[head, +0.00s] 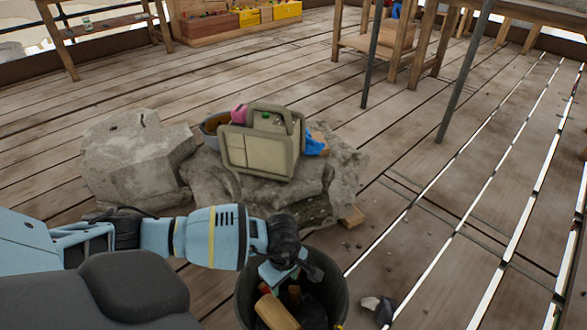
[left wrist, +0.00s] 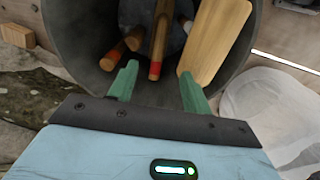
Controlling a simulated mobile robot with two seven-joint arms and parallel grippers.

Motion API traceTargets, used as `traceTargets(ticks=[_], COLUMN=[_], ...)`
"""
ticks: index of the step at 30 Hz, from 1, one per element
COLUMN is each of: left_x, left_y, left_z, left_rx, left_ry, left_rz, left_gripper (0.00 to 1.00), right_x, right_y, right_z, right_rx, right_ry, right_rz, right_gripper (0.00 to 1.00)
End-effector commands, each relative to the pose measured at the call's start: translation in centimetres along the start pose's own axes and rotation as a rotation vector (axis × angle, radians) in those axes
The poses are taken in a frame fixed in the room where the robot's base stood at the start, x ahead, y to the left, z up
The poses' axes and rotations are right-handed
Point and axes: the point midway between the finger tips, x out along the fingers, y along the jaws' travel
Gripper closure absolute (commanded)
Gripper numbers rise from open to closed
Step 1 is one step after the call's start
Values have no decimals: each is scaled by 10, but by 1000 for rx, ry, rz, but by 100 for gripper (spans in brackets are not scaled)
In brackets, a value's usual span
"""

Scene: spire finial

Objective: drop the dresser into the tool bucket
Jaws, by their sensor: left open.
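The tool bucket (head: 342,312) is a dark grey round pail on the deck at the bottom centre; in the left wrist view its inner wall (left wrist: 72,40) fills the top. A pale, flat wooden piece (left wrist: 217,42), which looks like the dresser, is in the bucket, tilted against the rim; a wooden piece also shows in the head view (head: 275,312). My left gripper (head: 284,272) is over the bucket's mouth. Its green fingers (left wrist: 158,88) are apart with nothing held between them; the right finger is close to the wooden piece, contact unclear. My right gripper is not in view.
Several wooden handles (left wrist: 160,45) stand in the bucket. Behind it, broken stone blocks (head: 135,155) carry a beige tool caddy (head: 262,150) and a grey bowl. A small dark and white object (head: 380,308) lies right of the bucket. The plank deck on the right is mostly clear.

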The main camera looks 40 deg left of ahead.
Motion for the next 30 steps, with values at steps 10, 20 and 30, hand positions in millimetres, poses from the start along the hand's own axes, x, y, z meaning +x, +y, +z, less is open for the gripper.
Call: traceTargets(ticks=[10,20,30], left_x=[-56,-75,-74], left_y=[1,1,1], left_z=[0,0,0], left_rx=[1,0,0], left_ry=[1,0,0], left_rz=[6,2,2], left_gripper=[51,51,51], right_x=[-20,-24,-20], right_y=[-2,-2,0], right_z=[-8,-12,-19], right_rx=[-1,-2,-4], right_ry=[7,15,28], right_rz=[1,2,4], right_gripper=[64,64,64])
